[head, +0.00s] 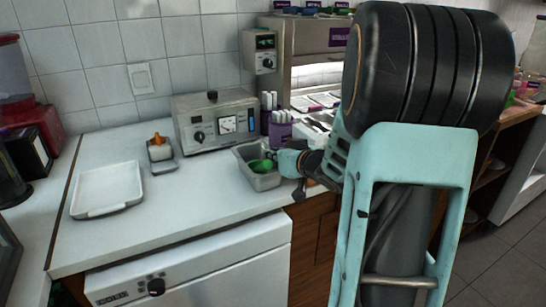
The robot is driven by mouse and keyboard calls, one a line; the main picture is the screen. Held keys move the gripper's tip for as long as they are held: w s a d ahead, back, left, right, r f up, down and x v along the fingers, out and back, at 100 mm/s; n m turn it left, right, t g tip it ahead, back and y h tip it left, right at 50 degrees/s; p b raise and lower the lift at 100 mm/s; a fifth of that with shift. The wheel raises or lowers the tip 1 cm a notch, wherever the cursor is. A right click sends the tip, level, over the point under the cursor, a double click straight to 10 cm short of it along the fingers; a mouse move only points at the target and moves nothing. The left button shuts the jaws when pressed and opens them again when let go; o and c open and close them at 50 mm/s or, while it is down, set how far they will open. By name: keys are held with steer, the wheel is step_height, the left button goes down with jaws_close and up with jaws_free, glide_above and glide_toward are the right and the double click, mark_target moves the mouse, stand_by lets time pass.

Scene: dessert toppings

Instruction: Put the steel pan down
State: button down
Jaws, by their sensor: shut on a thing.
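The steel pan (262,183) is a small rectangular grey metal container near the front right edge of the white counter. A green rounded thing (261,166) shows inside it. My gripper (284,166) is at the pan's right side, shut on the pan's right rim. The fingertips are small and partly hidden by the gripper body. The pan looks about level; I cannot tell whether its bottom touches the counter or hangs just above it.
A white tray (106,205) lies at left. A small grey dish (160,166) holds an orange-brown item. A steel machine with a gauge (218,125) stands behind, and a purple holder (280,134) stands behind the pan. Bare counter (185,205) lies left of the pan.

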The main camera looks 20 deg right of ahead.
steer(key=c, duration=2.4)
jaws_free()
steer(key=shift+f, duration=0.1)
steer(key=o, duration=0.4)
steer(key=shift+s+r, duration=0.15)
steer(key=shift+r, duration=0.1)
steer(key=p+v, duration=0.3)
steer(key=v, duration=0.8)
steer(key=shift+s+r, duration=0.1)
steer(key=shift+s, duration=0.3)
